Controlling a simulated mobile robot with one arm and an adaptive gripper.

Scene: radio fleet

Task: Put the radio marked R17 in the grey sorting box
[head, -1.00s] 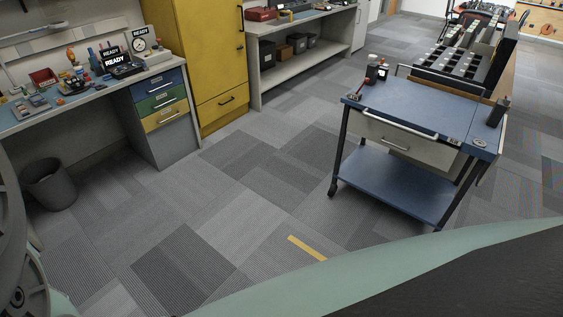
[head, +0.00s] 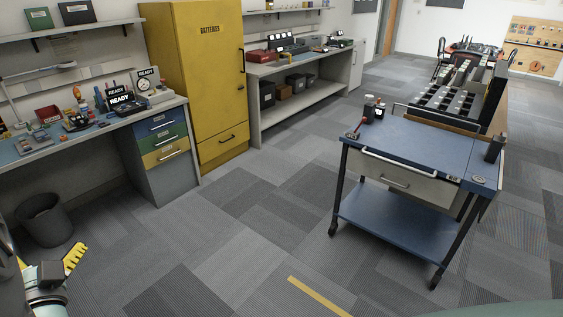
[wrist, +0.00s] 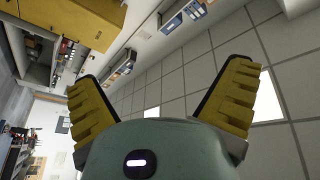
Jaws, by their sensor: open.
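My gripper (wrist: 160,78) is open and empty in the wrist view, its two yellow ribbed fingers wide apart and pointing up at the ceiling. In the head view a yellow finger of my gripper (head: 75,258) shows at the lower left, well away from the furniture. A dark upright handset-like object (head: 495,148) stands on the right end of the blue cart; I cannot read a mark on it. No radio marked R17 can be made out. I cannot tell any box as the grey sorting box.
A blue cart (head: 400,137) with a drawer stands at right, before a slotted rack (head: 455,92). At left are a workbench (head: 60,138) with READY signs, a bin (head: 45,218) and a yellow cabinet (head: 205,70). Dark boxes (head: 283,90) sit under the back bench. The middle floor is clear.

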